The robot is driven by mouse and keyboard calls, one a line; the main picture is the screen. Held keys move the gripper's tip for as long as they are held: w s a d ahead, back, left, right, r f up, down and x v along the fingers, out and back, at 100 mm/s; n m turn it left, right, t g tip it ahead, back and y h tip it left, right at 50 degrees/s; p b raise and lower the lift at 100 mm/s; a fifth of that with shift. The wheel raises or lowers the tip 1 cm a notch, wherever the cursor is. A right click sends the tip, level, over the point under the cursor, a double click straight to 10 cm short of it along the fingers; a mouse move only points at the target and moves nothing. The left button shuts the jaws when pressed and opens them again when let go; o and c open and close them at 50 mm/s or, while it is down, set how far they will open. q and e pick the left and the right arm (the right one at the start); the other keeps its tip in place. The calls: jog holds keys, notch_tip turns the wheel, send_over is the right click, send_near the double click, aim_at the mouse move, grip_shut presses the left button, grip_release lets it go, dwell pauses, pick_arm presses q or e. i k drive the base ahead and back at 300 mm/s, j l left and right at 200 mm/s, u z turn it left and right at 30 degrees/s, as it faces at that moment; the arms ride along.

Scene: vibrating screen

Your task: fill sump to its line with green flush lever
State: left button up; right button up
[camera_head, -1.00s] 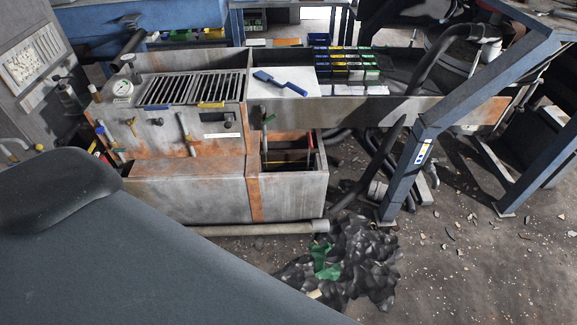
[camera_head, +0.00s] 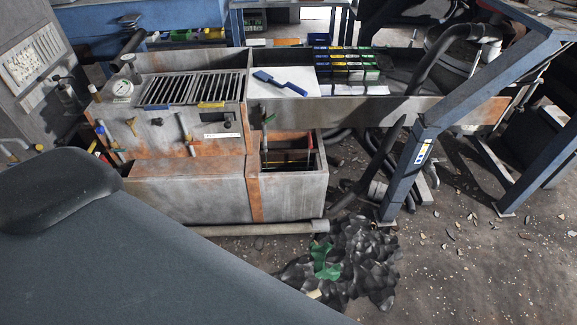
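A thin lever with a green handle (camera_head: 269,118) stands at the sump's back left corner, slightly tilted. A small red upright piece (camera_head: 309,142) shows at the sump's back right. Neither of my grippers is in view; a large dark grey part of mine covers the lower left.
A blue brush (camera_head: 280,83) lies on a white board. A blue frame leg (camera_head: 408,165) stands right of the sump. A crumpled dark heap (camera_head: 350,265) lies on the floor in front.

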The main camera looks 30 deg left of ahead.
aim_at(263, 121)
jog(key=i+j, duration=1.05)
jog(key=i, duration=0.1)
